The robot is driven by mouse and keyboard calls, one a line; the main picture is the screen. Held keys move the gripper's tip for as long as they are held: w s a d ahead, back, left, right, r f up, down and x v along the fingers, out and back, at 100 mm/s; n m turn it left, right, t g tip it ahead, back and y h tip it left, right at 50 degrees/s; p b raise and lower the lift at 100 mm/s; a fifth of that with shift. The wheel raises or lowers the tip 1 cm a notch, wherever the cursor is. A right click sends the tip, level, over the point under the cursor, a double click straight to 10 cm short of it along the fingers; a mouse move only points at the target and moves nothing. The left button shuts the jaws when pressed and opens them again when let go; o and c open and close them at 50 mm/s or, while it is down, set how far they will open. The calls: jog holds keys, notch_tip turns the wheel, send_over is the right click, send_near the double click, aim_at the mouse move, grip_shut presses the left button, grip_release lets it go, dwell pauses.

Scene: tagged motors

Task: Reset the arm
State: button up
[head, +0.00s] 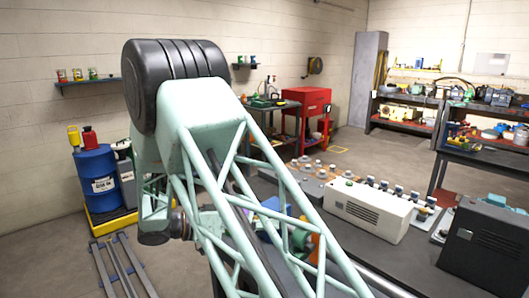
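My arm fills the middle of the head view, with a pale green lattice link and a black ribbed joint housing. The link runs from the upper left down to the bottom edge. My gripper is not visible, so its opening and anything in it cannot be seen. Part of the bench (385,283) behind the arm is hidden by the lattice.
A cream vented box (366,209) and a dark vented box (485,245) stand at the right, near rows of small parts. A blue drum (98,180) stands at the left. A red cabinet (306,101) and shelves (403,112) stand behind. Floor shows between.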

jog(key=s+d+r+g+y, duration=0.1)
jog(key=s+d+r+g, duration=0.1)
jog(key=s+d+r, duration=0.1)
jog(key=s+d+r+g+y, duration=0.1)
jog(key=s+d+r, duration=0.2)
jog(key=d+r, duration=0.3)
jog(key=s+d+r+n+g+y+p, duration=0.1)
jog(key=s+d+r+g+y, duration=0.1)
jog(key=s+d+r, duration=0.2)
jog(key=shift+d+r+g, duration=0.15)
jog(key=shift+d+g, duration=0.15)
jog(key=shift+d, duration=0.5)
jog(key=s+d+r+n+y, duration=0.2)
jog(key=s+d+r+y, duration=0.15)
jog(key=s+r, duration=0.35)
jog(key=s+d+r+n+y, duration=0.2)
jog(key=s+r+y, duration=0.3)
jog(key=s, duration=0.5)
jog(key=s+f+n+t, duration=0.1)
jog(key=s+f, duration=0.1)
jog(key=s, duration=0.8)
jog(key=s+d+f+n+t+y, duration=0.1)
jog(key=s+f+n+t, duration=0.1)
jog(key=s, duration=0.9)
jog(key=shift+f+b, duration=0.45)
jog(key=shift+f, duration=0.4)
